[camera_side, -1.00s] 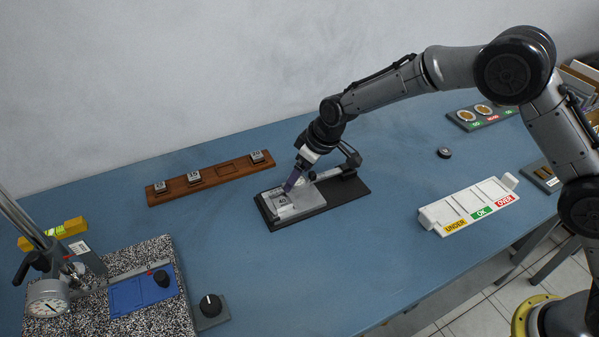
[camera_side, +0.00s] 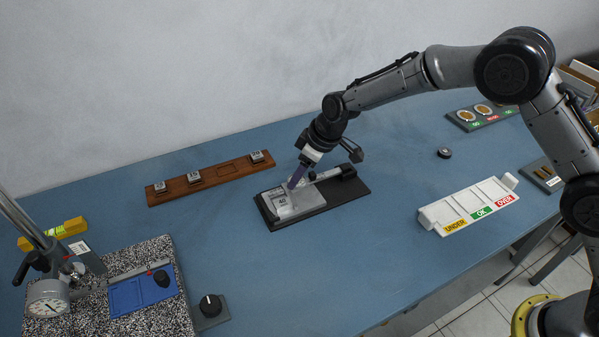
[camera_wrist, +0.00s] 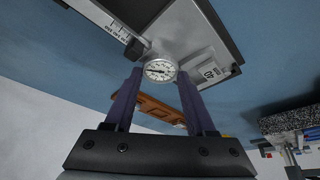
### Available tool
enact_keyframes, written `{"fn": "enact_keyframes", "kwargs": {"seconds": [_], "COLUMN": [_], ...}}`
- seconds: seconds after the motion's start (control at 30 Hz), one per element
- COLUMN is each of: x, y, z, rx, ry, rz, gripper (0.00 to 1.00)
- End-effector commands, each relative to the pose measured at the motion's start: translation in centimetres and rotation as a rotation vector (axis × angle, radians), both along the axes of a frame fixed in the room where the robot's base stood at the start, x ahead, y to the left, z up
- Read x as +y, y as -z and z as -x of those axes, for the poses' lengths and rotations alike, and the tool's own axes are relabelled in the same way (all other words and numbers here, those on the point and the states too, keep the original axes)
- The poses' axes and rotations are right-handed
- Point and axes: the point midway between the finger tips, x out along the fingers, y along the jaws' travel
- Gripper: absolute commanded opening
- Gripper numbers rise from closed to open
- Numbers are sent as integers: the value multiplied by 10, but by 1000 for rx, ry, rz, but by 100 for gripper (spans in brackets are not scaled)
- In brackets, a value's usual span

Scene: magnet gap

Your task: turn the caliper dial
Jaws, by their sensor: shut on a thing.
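The caliper (camera_side: 328,175) lies on a black base plate (camera_side: 335,200) near the middle of the blue table. Its round white dial (camera_wrist: 160,70) with a dark needle shows in the wrist view, between my two purple fingers. My gripper (camera_wrist: 159,73) is shut on the dial, with a finger on each side. In the side view my gripper (camera_side: 293,185) points down at the caliper and hides the dial. A metal block marked 40 (camera_side: 283,202) sits by the caliper; it also shows in the wrist view (camera_wrist: 210,73). The printed scale (camera_wrist: 118,30) is partly visible.
A wooden rack (camera_side: 222,171) with marked blocks stands behind, with an empty recess. A white tray (camera_side: 470,206) marked UNDER, OK and OVER is at right. A speckled plate (camera_side: 60,327) with a gauge stand and a black knob (camera_side: 210,305) are at left. Table in front is clear.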

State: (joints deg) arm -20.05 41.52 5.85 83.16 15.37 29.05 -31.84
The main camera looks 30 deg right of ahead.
Motion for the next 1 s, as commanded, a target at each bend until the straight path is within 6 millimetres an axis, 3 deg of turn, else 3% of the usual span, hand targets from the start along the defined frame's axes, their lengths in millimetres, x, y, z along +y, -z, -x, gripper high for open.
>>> {"fn": "enact_keyframes", "kwargs": {"seconds": [0.6,1.0], "x": [-2,-2], "y": [0,0], "z": [-3,-3], "rx": [1,0], "ry": [-420,-508], "rz": [-1,-1], "gripper": [0,0]}}
